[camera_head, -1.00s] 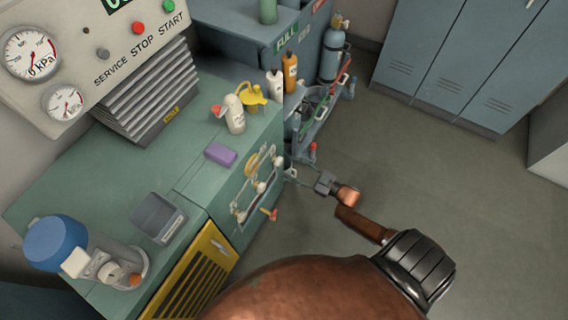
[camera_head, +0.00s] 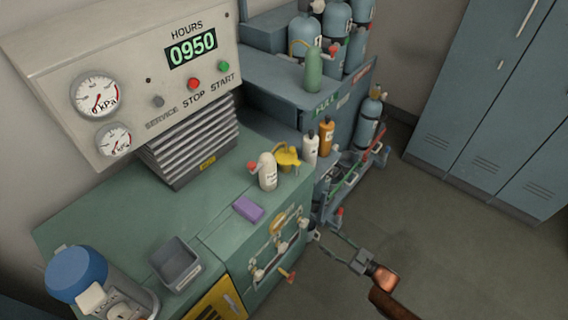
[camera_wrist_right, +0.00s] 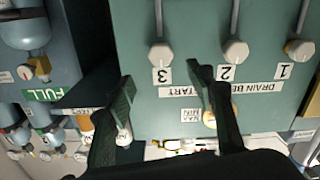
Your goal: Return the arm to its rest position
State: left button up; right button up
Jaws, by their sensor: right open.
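My right gripper (camera_head: 335,243) is at the lower right of the head view, beside the front of the green cabinet (camera_head: 140,207). Its arm comes in from the bottom edge. In the right wrist view its two dark fingers (camera_wrist_right: 160,85) are spread apart with nothing held between them. Behind them is the green panel (camera_wrist_right: 185,90), seen upside down, with white knobs numbered 3 (camera_wrist_right: 162,53), 2 (camera_wrist_right: 236,51) and 1 (camera_wrist_right: 299,49). I cannot tell the exact gap between fingers and panel. My left gripper is not in view.
On the cabinet stand a white bottle (camera_head: 268,172), a purple block (camera_head: 248,209), a grey tray (camera_head: 176,264) and a blue-topped device (camera_head: 77,275). Gas cylinders (camera_head: 368,120) stand behind. Blue lockers (camera_head: 480,100) line the right. The floor (camera_head: 440,240) between is clear.

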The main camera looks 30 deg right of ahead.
jog(key=s+d+f+m+g+h+p, duration=0.2)
jog(key=s+f+m+g+h+p, duration=0.35)
jog(key=s+f, duration=1.4)
pick_arm(q)
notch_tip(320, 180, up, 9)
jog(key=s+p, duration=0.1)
jog(key=p, duration=0.5)
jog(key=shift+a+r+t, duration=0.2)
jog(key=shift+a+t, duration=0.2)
pick_arm(e)
jog(key=s+a+f+g, duration=0.3)
jog(key=s, duration=0.7)
jog(key=s+a+f+g+h, duration=0.1)
jog(key=s+a+f+g, duration=0.3)
jog(key=s, duration=0.6)
jog(key=s+a+f+g, duration=0.3)
jog(key=s+f, duration=0.1)
jog(key=s, duration=0.6)
jog(key=shift+s+a+g, duration=0.3)
jog(key=shift+a+g, duration=0.05)
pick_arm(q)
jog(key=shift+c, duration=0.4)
pick_arm(e)
jog(key=shift+s+h, duration=0.15)
jog(key=shift+h, duration=0.1)
jog(key=shift+c, duration=0.4)
